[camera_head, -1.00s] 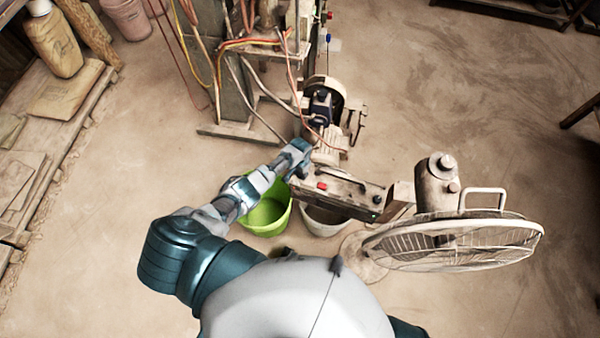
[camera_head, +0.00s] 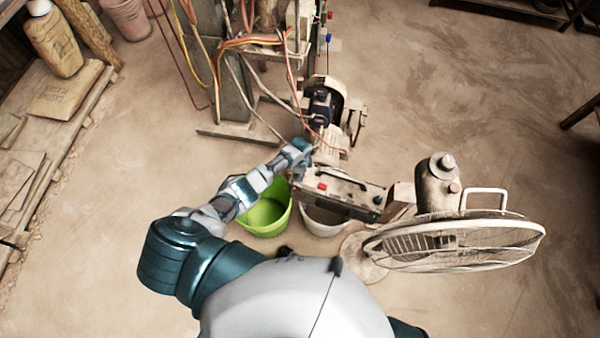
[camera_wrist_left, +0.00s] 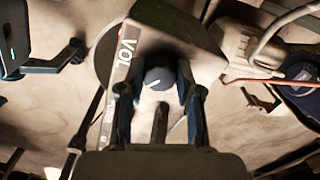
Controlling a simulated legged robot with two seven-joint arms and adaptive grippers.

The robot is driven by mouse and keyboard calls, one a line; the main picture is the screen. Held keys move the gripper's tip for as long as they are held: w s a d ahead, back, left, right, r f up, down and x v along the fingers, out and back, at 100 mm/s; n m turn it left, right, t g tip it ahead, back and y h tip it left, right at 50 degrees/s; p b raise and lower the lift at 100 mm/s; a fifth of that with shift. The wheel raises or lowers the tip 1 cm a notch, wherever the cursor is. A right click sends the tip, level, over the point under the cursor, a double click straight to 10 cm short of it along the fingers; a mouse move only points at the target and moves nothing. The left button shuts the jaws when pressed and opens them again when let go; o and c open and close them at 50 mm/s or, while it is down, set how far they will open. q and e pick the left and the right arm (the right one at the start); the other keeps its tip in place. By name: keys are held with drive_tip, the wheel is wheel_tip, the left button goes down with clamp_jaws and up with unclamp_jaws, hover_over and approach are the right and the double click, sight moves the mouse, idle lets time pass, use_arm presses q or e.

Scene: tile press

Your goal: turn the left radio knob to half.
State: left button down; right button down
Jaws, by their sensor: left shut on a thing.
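The radio (camera_head: 345,193) is a worn box with a red button on top, at the middle of the head view. In the left wrist view its pale panel (camera_wrist_left: 180,22) carries the letters VOL. The left knob (camera_wrist_left: 159,78) is a dark round cap with a short light mark, between the fingers of my left gripper (camera_wrist_left: 160,92). The gripper is shut on the knob. In the head view my left gripper (camera_head: 299,150) reaches the radio's left end, and the knob is hidden there. My right gripper is in neither view.
A green bucket (camera_head: 267,214) and a pale bucket (camera_head: 322,222) stand below the radio. A caged fan (camera_head: 455,243) stands to the right. A motor-like machine (camera_head: 322,105) and hanging cables lie behind. Open floor (camera_head: 470,110) extends to the upper right.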

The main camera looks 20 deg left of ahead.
use_arm(q)
drive_tip(key=shift+s+d+m, duration=0.1)
drive_tip(key=shift+m, duration=0.8)
drive_tip(key=c, duration=0.8)
unclamp_jaws()
drive_tip(key=shift+o, duration=0.2)
drive_tip(key=shift+r, duration=0.1)
drive_tip(key=shift+r, duration=0.3)
wheel_tip(320, 180, up, 11)
